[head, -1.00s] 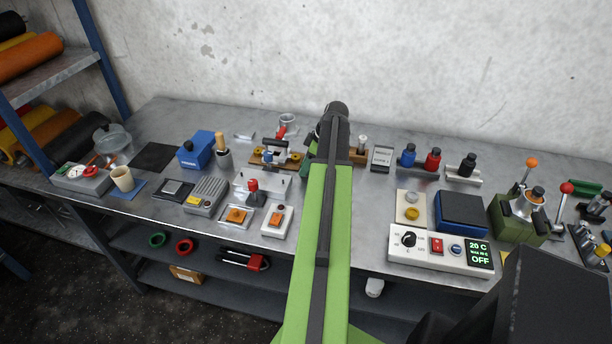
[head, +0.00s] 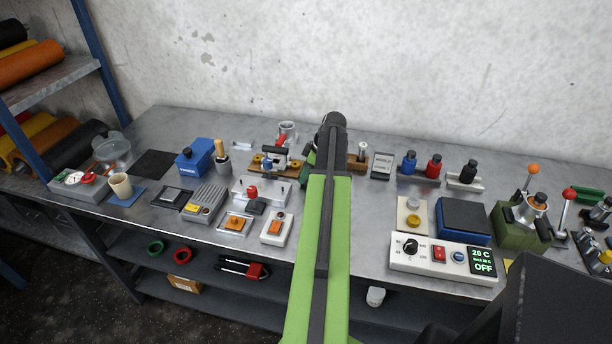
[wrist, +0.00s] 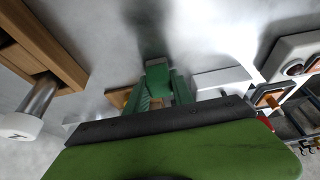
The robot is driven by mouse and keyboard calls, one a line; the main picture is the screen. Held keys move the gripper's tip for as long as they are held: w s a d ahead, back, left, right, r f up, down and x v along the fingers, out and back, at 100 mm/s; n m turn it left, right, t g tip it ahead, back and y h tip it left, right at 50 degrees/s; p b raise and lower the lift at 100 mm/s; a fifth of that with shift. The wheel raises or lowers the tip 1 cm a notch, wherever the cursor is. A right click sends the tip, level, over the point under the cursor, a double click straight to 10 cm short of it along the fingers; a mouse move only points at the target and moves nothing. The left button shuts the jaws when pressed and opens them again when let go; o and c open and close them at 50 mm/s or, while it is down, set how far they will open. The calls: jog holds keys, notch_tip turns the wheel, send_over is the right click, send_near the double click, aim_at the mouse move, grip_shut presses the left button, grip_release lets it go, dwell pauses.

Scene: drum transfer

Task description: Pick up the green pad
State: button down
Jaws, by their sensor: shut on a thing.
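My gripper (wrist: 162,92) shows in the wrist view as dark green fingers, shut on a green block that I take for the green pad (wrist: 157,70). Fingers and block are close in colour, so their borders are hard to tell. They are over the grey bench top, which shows a green reflection. I cannot tell whether the block touches the bench. In the head view my arm hides most of the gripper end, and only a dark green part shows left of it.
The grey bench (head: 365,205) is crowded. A wooden stand with a metal post (wrist: 40,100) is close at left in the wrist view. A white block with an orange switch (head: 276,228) is left of my arm. A blue box (head: 464,220) and white control panel (head: 440,258) are at right.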

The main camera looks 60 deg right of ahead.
notch_tip(320, 180, up, 5)
jog(key=p, duration=0.4)
jog(key=shift+f+p, duration=0.2)
jog(key=shift+p, duration=0.1)
jog(key=s+r+p, duration=0.6)
jog(key=s, duration=0.5)
jog(key=shift+s+r, duration=0.2)
jog(key=shift+s, duration=0.1)
jog(key=shift+d, duration=0.1)
jog(key=c, duration=1.7)
grip_release()
jog(key=c, duration=0.5)
jog(key=shift+f+b, duration=0.45)
jog(key=shift+f, duration=0.2)
jog(key=shift+r, duration=0.15)
